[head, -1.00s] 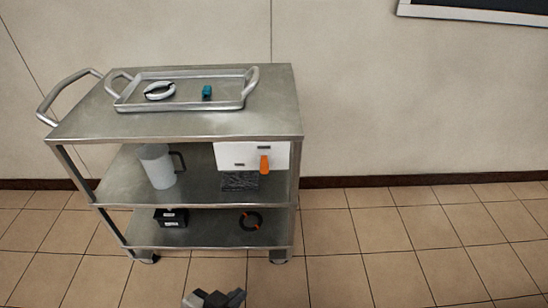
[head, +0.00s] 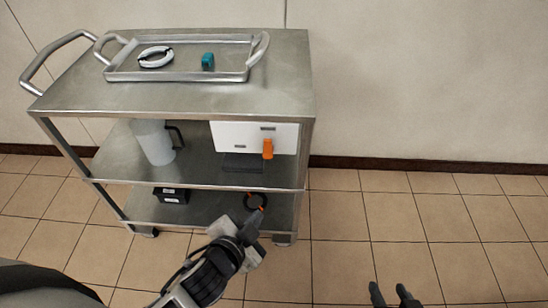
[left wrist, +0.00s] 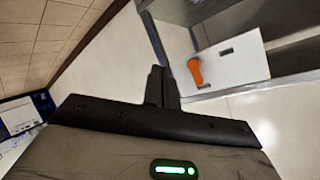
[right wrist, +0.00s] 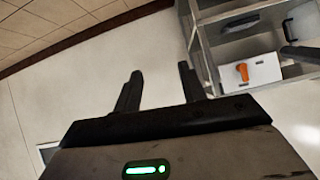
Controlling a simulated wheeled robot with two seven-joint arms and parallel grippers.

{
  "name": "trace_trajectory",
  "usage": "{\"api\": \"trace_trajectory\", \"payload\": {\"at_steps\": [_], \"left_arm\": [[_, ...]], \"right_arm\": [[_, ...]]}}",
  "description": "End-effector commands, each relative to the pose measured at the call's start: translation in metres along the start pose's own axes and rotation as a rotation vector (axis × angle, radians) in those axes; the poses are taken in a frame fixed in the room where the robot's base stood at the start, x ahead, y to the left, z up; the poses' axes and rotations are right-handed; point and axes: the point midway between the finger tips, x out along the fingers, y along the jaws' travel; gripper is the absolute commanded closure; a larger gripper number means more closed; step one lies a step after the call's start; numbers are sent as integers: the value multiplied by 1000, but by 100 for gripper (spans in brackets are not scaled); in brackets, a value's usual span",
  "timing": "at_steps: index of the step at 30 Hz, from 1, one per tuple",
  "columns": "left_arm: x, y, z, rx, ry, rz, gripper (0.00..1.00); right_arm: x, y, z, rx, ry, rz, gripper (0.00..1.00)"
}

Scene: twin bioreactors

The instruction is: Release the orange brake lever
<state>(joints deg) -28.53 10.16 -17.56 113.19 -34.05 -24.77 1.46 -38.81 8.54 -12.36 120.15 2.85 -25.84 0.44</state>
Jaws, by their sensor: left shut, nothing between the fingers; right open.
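The orange brake lever (head: 267,148) hangs on the front of a white box (head: 226,134) on the cart's middle shelf, at its right side. It also shows in the left wrist view (left wrist: 195,70) and the right wrist view (right wrist: 242,72). My left gripper (head: 258,214) is in front of the cart, below the lever and apart from it. Its fingers are shut and empty in the left wrist view (left wrist: 161,84). My right gripper (head: 391,292) is open and empty, low at the front, right of the cart; its spread fingers show in the right wrist view (right wrist: 160,88).
The steel cart (head: 180,98) carries a tray (head: 180,76) with a white ring and a teal piece on top. A pitcher (head: 153,143) stands on the middle shelf. A black box (head: 171,195) and a black ring (head: 250,200) are on the bottom shelf. Floor right of the cart is clear.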

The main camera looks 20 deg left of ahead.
Motion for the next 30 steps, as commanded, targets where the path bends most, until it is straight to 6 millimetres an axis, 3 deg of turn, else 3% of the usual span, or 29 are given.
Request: {"api": "trace_trajectory", "payload": {"at_steps": [1,4,9,12,25,30], "left_arm": [[18,-2,-1,138,34,-61,100],[37,-15,-18,397,90,-182,100],[52,-28,-47,728,159,-355,100],[55,-31,-59,838,182,-416,100],[55,-34,-66,897,191,-450,100],[65,-38,-71,895,191,-452,100]], "right_arm": [[8,-1,3,14,25,-6,59],[12,-3,2,35,52,-15,59],[17,-5,7,52,66,-26,59],[16,-6,6,61,71,-32,59],[12,-7,7,67,67,-34,59],[10,-7,4,67,69,-33,59]]}}
